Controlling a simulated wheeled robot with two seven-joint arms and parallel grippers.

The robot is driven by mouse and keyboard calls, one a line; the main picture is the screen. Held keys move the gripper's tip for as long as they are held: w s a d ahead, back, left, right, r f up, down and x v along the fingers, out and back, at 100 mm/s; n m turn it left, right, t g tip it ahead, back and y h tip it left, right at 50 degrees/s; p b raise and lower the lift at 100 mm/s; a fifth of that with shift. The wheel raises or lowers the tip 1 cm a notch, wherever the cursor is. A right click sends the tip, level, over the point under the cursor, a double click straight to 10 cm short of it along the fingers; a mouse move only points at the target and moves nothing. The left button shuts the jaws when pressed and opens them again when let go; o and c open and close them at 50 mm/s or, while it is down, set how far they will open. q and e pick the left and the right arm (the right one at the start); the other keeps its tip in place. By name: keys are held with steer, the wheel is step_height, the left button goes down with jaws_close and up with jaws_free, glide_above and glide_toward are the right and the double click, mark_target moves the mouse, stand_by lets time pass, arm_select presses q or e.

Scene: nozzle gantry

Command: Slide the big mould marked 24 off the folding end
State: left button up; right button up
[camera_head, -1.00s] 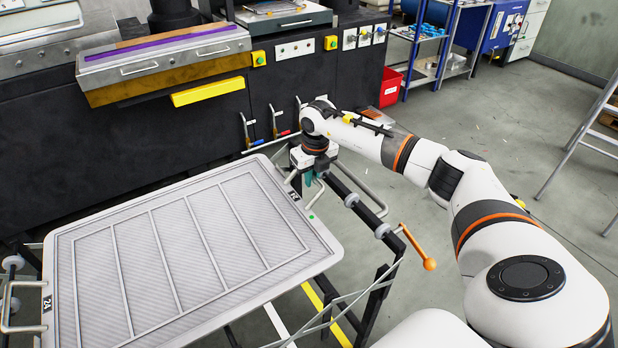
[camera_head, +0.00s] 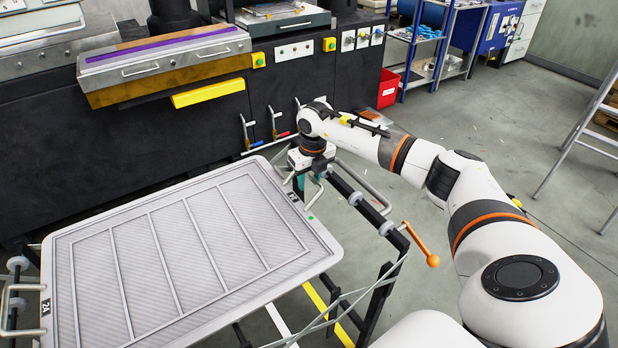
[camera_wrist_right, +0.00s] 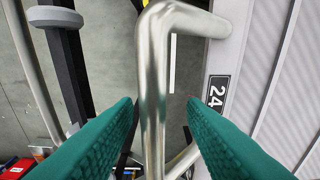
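The big grey mould (camera_head: 185,245) marked 24 lies flat, with ribs across its top. It has a bent metal handle at its right edge and another handle (camera_head: 8,305) at its left edge. My right gripper (camera_head: 308,186) is at the right-edge handle. In the right wrist view its teal fingers (camera_wrist_right: 158,105) stand apart on either side of the handle (camera_wrist_right: 152,85), with gaps visible, and the 24 label (camera_wrist_right: 216,94) is beside it. The folding end (camera_head: 372,215), with black rails and white rollers, extends right of the mould. My left gripper is out of view.
An orange-knobbed lever (camera_head: 420,246) sticks out from the folding end. A black machine bench (camera_head: 130,145) with a yellow bar (camera_head: 208,92) stands behind the mould. A red bin (camera_head: 389,88) and blue shelving (camera_head: 440,45) stand farther back. Open floor lies to the right.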

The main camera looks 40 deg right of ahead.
steer(key=shift+d, duration=0.1)
steer(key=shift+r, duration=0.25)
step_height(320, 180, up, 12)
steer(key=s+b, duration=0.1)
steer(key=b, duration=0.1)
steer(key=shift+s+f, duration=0.2)
steer(key=shift+f, duration=0.05)
steer(key=shift+f, duration=0.1)
